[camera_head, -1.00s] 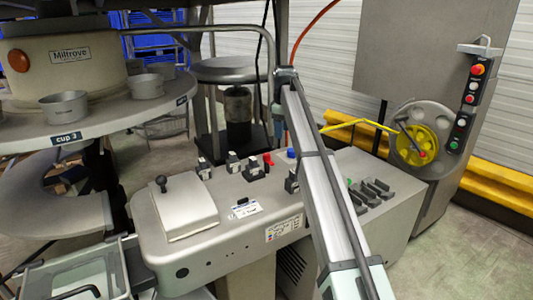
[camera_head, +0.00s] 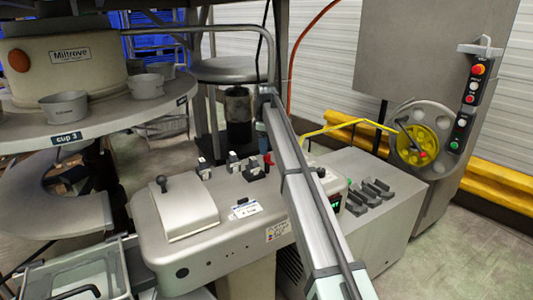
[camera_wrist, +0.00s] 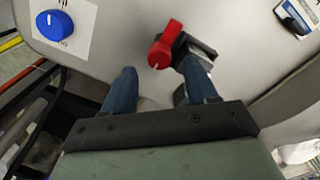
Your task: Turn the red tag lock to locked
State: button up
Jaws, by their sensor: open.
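The red tag lock (camera_wrist: 165,44) is a red knob with a long handle and a pale pointer line, on the grey console top. In the head view the red lock (camera_head: 268,158) shows only in part, beside my arm. My gripper (camera_wrist: 159,70) is open and empty in the wrist view, its two blue-grey fingers apart. The red handle lies just beyond the gap between the fingertips; I cannot tell whether either finger touches it. The gripper does not show clearly in the head view, where my arm crosses the console.
A blue knob (camera_wrist: 55,25) on a white label sits left of the lock in the wrist view. A dark switch block (camera_wrist: 187,52) stands close by the lock's right. Several black switches (camera_head: 233,162) line the console (camera_head: 200,255). A lidded box (camera_head: 180,207) is at its left.

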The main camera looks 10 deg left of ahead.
aim_at(269, 159)
jog(key=shift+f, duration=1.75)
jog(key=c, duration=1.1)
